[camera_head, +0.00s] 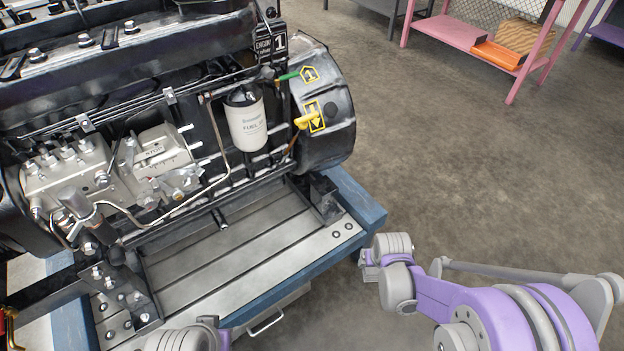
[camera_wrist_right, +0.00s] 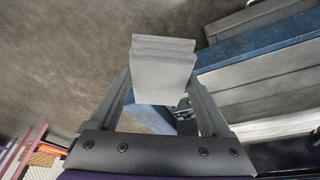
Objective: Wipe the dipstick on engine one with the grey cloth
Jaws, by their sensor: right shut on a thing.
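Engine one (camera_head: 150,60) stands on the left in the head view, marked by a plate with a 1. A yellow dipstick handle (camera_head: 305,121) sticks out at its right end, beside a yellow label with a down arrow; the stick itself is not seen drawn out. In the right wrist view, my right gripper (camera_wrist_right: 163,82) is shut on a folded, layered grey cloth (camera_wrist_right: 163,68), near the blue-edged engine stand. The head view shows my right arm in front of the stand's right corner, but not clearly its fingers or the cloth. My left gripper is not in view.
A green handle (camera_head: 289,76) and a white fuel filter (camera_head: 247,118) sit close to the dipstick. The blue-edged stand (camera_head: 352,197) carries the engine. A pink rack (camera_head: 470,42) stands at the back right. The floor between is clear.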

